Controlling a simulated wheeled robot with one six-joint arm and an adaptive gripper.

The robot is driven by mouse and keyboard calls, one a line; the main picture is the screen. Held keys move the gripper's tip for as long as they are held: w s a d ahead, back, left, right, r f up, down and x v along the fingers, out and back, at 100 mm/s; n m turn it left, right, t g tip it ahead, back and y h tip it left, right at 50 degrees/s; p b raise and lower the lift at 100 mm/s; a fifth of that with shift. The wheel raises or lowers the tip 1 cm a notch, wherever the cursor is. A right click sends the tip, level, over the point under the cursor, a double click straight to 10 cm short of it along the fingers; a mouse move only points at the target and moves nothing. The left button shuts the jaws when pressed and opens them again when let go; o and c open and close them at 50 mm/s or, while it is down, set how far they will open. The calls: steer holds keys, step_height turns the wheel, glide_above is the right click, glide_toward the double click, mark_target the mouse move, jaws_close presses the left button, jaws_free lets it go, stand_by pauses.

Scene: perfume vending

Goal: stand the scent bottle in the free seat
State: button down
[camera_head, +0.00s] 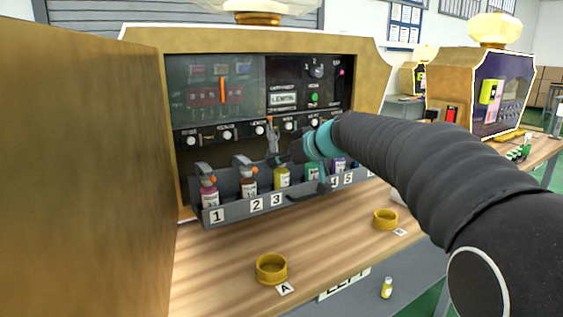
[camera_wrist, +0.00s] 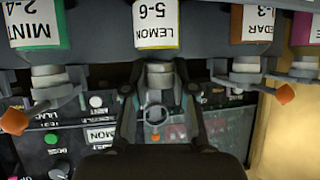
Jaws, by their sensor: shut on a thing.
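My gripper (camera_head: 285,160) is at the bottle rack (camera_head: 233,213). In the wrist view its fingers (camera_wrist: 158,78) are on both sides of the pale neck of the lemon bottle (camera_wrist: 156,25), shut on it. The label reads LEMON 5-6, upside down there. In the head view the yellow lemon bottle (camera_head: 281,178) is upright behind the number 3. I cannot tell whether its base touches the rack. Two empty yellow rings, A (camera_head: 271,270) and B (camera_head: 385,219), are on the wooden counter.
Cedar (camera_head: 248,187) and pink (camera_head: 208,195) bottles stand left of it, mint (camera_head: 311,171) and purple (camera_head: 339,164) right. The control panel (camera_head: 285,98) is behind, its display reading LEMON. A small yellow bottle (camera_head: 386,288) stands below the counter edge. Counter between rings is clear.

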steer(key=shift+f, duration=0.2)
steer(key=c, duration=0.9)
jaws_free()
steer(key=shift+c, duration=0.2)
steer(key=shift+r, duration=0.3)
steer(key=b+v, duration=0.1)
steer(key=v, duration=1.1)
steer(key=s+d+f+m+g+h, duration=0.1)
steer(key=s+d+f+m+h, duration=0.2)
steer(key=s+f, duration=0.5)
steer(key=s+d+f+m+g+h, duration=0.1)
steer(key=s+d+f+m+h, duration=0.2)
steer(key=s+f, duration=0.6)
steer(key=s+d+f+m+h, duration=0.2)
steer(key=s+d+f, duration=0.3)
steer(key=s, duration=0.8)
step_height(320, 180, down, 4)
steer(key=shift+s+d+r+m+g+h, duration=0.3)
steer(key=shift+d+m+g+h, duration=0.1)
steer(key=shift+m, duration=0.1)
